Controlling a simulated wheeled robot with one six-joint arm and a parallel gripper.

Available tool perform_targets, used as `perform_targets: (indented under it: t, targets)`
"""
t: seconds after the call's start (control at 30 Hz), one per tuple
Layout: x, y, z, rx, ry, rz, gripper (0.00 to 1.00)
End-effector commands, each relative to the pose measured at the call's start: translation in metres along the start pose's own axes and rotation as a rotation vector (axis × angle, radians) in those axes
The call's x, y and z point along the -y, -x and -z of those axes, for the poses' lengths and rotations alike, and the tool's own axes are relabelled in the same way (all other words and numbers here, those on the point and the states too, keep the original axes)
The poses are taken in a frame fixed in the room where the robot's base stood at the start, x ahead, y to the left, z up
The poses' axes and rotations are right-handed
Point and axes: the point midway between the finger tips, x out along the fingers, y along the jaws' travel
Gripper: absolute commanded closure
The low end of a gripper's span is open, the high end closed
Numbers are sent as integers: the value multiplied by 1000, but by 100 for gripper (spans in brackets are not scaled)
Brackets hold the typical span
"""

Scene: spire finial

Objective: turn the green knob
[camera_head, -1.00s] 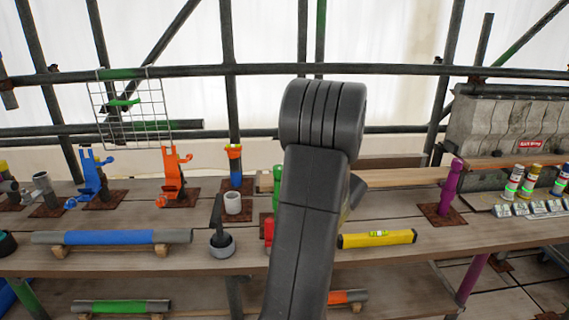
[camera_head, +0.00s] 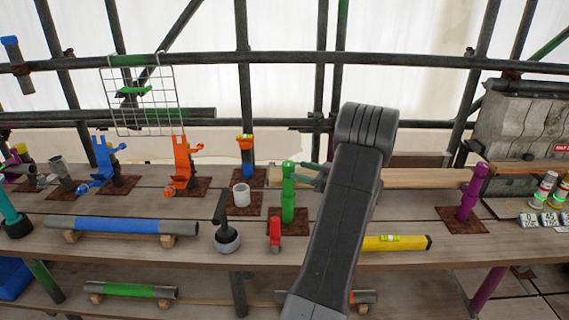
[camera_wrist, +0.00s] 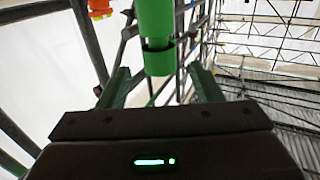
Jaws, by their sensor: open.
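A green post with a knob-like top (camera_head: 288,190) stands upright on a rusty plate on the bench, just left of my arm in the head view. In the wrist view a green cylinder with a collar (camera_wrist: 157,45) hangs down into the picture from the top edge, in line with the gap between my fingers. My gripper (camera_head: 318,174) is beside the upper part of the green post, on its right, partly hidden by my arm. Its two green-grey fingers (camera_wrist: 160,88) are apart in the wrist view. I cannot tell if they touch the green piece.
A yellow level (camera_head: 398,243) lies to the right, before a purple post (camera_head: 470,193).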

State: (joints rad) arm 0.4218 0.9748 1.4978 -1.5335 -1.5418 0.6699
Motion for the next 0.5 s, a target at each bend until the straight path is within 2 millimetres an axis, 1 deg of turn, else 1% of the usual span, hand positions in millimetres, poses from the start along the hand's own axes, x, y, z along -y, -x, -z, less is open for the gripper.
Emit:
perform_targets:
  t: [0.03, 0.2, 0.33, 0.5]
  targets:
    - [1, -12, 3, 0, -1, 3, 41]
    - [0, -44, 2, 1, 1, 2, 41]
    - [0, -61, 2, 1, 1, 1, 41]
    - [0, -70, 1, 0, 1, -2, 41]
